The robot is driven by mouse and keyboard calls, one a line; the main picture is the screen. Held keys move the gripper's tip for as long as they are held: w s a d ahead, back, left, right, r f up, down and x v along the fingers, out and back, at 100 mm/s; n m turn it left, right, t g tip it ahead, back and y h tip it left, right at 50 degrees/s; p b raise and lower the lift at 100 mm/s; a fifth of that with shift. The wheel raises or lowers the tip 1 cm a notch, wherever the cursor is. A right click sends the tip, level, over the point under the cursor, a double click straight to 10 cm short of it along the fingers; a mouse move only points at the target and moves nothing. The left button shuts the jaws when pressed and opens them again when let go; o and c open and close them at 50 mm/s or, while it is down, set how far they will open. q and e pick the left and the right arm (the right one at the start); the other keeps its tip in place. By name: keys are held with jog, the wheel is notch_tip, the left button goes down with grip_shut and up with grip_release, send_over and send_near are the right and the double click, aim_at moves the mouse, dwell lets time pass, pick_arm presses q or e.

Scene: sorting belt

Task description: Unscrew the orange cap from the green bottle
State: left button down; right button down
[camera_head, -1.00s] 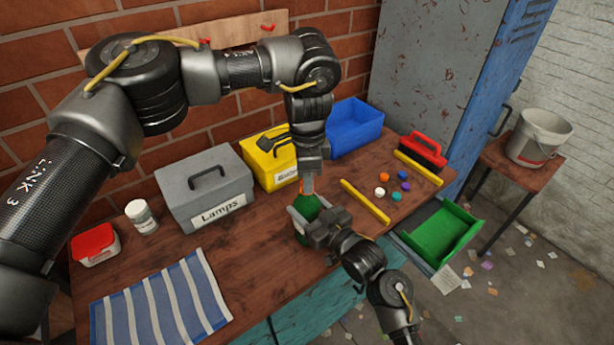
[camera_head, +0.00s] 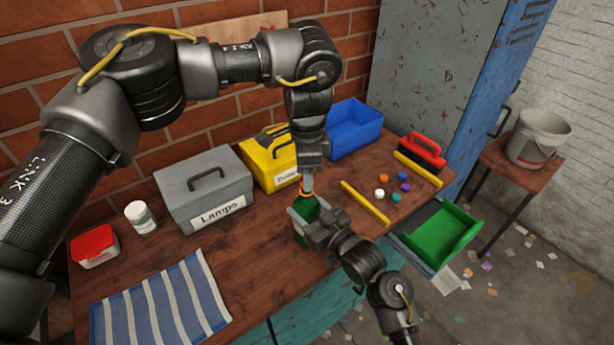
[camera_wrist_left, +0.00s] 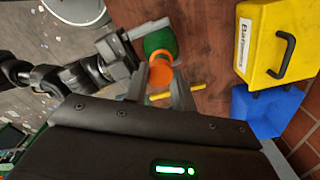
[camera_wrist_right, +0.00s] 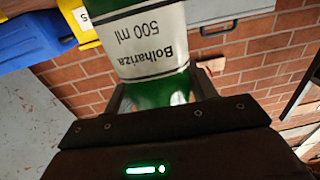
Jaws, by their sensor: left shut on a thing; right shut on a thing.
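The green bottle (camera_head: 308,207) stands at the middle of the workbench, and its white label shows in the right wrist view (camera_wrist_right: 152,42). My right gripper (camera_head: 301,220) is shut on the bottle's body from the front right. The orange cap (camera_wrist_left: 160,78) is at the top of the bottle. My left gripper (camera_wrist_left: 160,85) points down from above and is shut on the cap, with one finger on each side. Whether there is a gap between cap and bottle neck cannot be told.
A grey Lamps box (camera_head: 205,188), a yellow box (camera_head: 268,165) and a blue bin (camera_head: 354,130) stand along the wall. A yellow bar (camera_head: 366,202) and several coloured caps lie right of the bottle. A striped cloth (camera_head: 160,305) lies at the front left.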

pick_arm(q)
jog(key=shift+r, duration=0.4)
pick_arm(e)
jog(key=shift+f, duration=0.2)
pick_arm(q)
jog(key=shift+r, duration=2)
jog(key=shift+w, duration=0.1)
pick_arm(e)
jog(key=shift+c, duration=2)
grip_release()
jog(key=shift+r, duration=0.1)
pick_arm(q)
notch_tip(320, 180, down, 2)
jog(key=shift+b, duration=0.95)
pick_arm(e)
jog(key=v, duration=1.2)
